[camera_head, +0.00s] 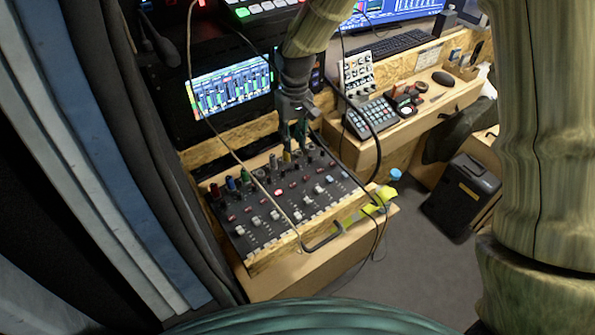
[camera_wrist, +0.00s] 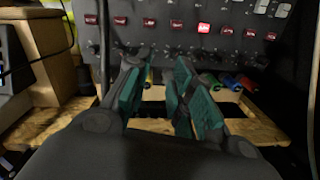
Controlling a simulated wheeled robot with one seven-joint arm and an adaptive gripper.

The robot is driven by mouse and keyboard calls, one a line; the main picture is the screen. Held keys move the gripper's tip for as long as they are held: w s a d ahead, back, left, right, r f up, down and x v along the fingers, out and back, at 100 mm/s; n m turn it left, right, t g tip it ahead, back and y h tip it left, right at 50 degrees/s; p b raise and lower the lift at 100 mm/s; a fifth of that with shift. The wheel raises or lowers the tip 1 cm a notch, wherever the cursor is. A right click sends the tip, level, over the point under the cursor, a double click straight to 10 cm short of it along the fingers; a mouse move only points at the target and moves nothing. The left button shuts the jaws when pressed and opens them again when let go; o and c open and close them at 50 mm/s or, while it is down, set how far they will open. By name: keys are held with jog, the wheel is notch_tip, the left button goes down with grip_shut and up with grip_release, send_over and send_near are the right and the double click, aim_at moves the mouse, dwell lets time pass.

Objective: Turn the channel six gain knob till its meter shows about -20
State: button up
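The mixer (camera_head: 262,213) is a dark panel in a wooden frame with rows of small knobs, red buttons and faders. Its upper part also shows in the wrist view (camera_wrist: 160,12), with a row of small dark knobs (camera_wrist: 196,52) below the red buttons. I cannot tell which knob is channel six. The meter screen (camera_head: 230,88) stands behind the mixer with several bars; its numbers are too small to read. My gripper (camera_head: 296,140) is over the mixer's back edge. In the wrist view my gripper (camera_wrist: 160,68) has its teal-padded fingers apart, with nothing seen between them.
Red, blue and green plugs (camera_head: 230,184) stand along the mixer's back left edge. A dark cable (camera_wrist: 104,45) hangs beside my fingers in the wrist view. A wooden desk (camera_head: 425,108) with a keypad (camera_head: 370,117) is at right. A black case (camera_head: 461,197) stands on the floor.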

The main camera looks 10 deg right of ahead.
aim_at(297, 163)
jog(key=b, duration=0.4)
jog(key=shift+w+d+f, duration=0.15)
jog(key=shift+d+f, duration=0.05)
jog(key=shift+f, duration=0.2)
jog(key=b, duration=0.1)
jog(key=r+b, duration=0.1)
jog(key=b, duration=0.1)
jog(key=shift+w+d+t, duration=0.2)
jog(key=shift+d+t, duration=0.1)
jog(key=shift+d, duration=0.1)
jog(key=shift+f, duration=0.1)
notch_tip(297, 163, down, 10)
jog(key=shift+f, duration=0.25)
grip_shut()
